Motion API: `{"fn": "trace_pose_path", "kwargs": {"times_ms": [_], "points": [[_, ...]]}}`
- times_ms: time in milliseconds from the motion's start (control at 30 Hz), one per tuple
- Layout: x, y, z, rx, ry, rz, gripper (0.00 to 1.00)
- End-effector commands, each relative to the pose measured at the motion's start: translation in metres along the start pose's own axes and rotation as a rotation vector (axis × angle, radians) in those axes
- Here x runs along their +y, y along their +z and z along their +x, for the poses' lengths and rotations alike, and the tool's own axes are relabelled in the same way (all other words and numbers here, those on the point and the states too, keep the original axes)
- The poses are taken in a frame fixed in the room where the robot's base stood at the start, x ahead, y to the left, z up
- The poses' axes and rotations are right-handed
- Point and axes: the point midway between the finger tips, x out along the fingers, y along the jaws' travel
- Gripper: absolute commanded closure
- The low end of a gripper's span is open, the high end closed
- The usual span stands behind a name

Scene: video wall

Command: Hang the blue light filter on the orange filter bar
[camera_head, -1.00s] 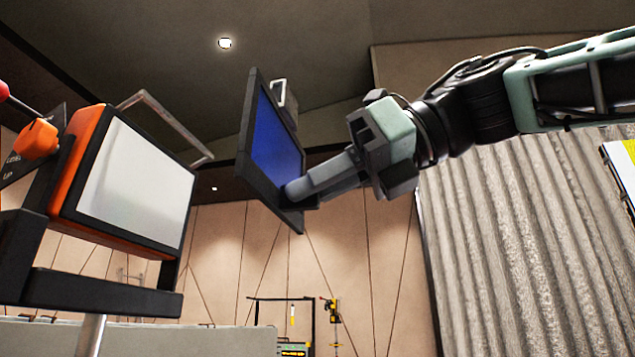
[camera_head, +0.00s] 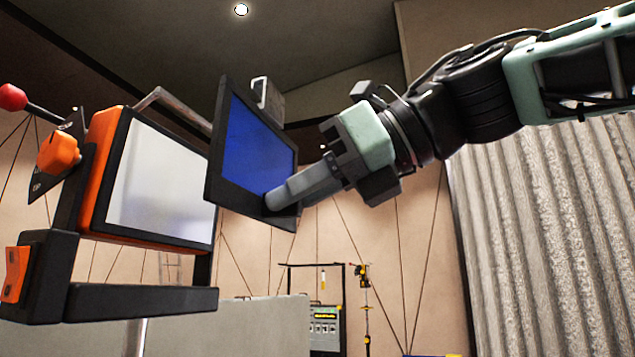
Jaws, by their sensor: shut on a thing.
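The blue light filter (camera_head: 252,148) is a blue pane in a black frame, tilted, with a grey metal hook piece (camera_head: 268,98) on its top edge. My gripper (camera_head: 292,192) is shut on the lower right edge of the frame and holds it in the air. To the left stands an orange-cased light (camera_head: 101,180) with a white panel. A grey metal bar (camera_head: 181,110) reaches out from the top of this light. Its far end passes behind the filter and is hidden. The hook appears right of and slightly above the bar; I cannot tell the depth gap.
A black yoke (camera_head: 140,302) holds the light from below. A red-knobbed lever (camera_head: 12,97) and an orange knob (camera_head: 59,153) are on its left. A grey partition (camera_head: 260,325) and a black rack (camera_head: 315,267) stand behind. A pale curtain (camera_head: 540,230) hangs at right.

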Motion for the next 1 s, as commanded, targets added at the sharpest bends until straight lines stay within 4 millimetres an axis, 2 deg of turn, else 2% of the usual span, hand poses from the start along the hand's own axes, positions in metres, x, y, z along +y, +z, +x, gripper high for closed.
{"fn": "trace_pose_path", "kwargs": {"times_ms": [1000], "points": [[0.0,0.032,0.071,0.0,0.001,0.0,1.0]]}}
